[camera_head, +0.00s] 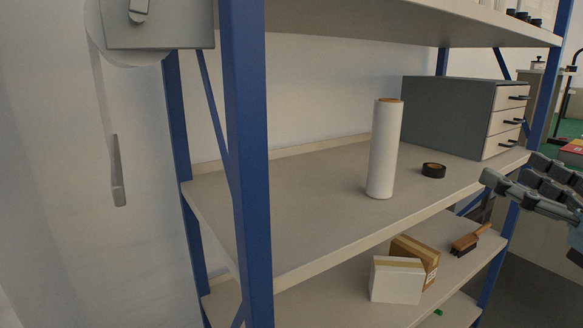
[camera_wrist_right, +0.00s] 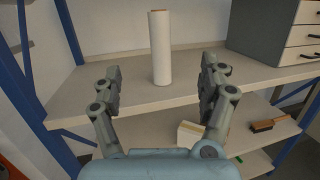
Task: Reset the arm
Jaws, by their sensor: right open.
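My right gripper (camera_head: 537,185) is at the right edge of the head view, in front of the shelf unit and to the right of a white roll. In the right wrist view my right gripper (camera_wrist_right: 160,85) shows with its two fingers spread apart and nothing between them. The white roll (camera_wrist_right: 161,50) stands upright on the shelf beyond the fingers. My left gripper is not in either view.
A blue-posted shelf unit (camera_head: 252,160) fills the middle. Its middle shelf holds the white roll (camera_head: 383,150), a black tape roll (camera_head: 433,170) and a grey drawer cabinet (camera_head: 450,115). Below are two boxes (camera_head: 397,280) and a brush (camera_head: 468,241). The middle shelf's left part is clear.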

